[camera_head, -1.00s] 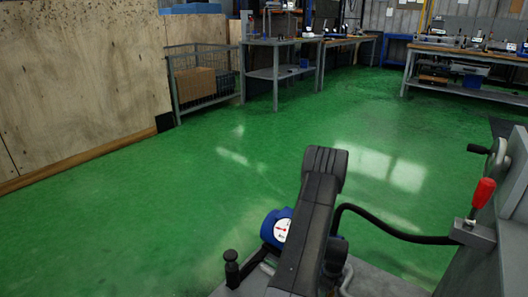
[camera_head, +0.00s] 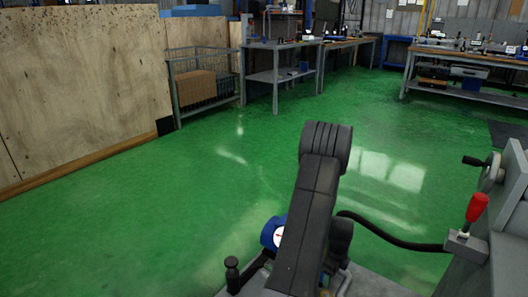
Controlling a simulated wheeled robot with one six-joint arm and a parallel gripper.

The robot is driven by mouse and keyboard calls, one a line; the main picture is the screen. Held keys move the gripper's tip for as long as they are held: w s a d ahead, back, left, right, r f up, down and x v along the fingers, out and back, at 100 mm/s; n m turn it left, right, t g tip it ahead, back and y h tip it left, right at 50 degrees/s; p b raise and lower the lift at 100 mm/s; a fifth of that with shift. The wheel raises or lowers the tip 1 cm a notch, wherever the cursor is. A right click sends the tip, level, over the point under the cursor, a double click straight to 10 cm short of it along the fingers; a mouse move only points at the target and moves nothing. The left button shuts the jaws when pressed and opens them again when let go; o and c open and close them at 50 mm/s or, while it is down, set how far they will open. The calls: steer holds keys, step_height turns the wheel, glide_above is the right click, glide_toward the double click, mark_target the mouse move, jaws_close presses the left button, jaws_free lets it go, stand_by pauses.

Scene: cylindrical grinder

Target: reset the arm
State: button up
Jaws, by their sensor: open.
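My arm (camera_head: 312,215) rises from the bottom middle of the head view as dark grey links, with its elbow at the top. My gripper is not in view, so its jaws and anything near them cannot be seen.
A blue round part with a white dial (camera_head: 272,234) sits just left of my arm, partly hidden by it. At right is a grey machine with a red-handled lever (camera_head: 476,208), a crank handle (camera_head: 484,162) and a black hose (camera_head: 395,231). Green floor (camera_head: 200,180) lies open beyond, before workbenches (camera_head: 280,75).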

mark_target(327, 295)
step_height(327, 295, down, 14)
steer(key=b, duration=0.5)
steer(key=shift+r, duration=0.25)
steer(key=n+p, duration=0.1)
steer(key=n, duration=0.3)
steer(key=shift+r+p, duration=0.15)
steer(key=shift+p, duration=0.2)
steer(key=n+p, duration=0.1)
steer(key=n, duration=0.3)
steer(key=n+p, duration=0.2)
steer(key=n, duration=0.2)
steer(key=n+p, duration=0.3)
steer(key=n, duration=0.2)
steer(key=shift+r, duration=0.7)
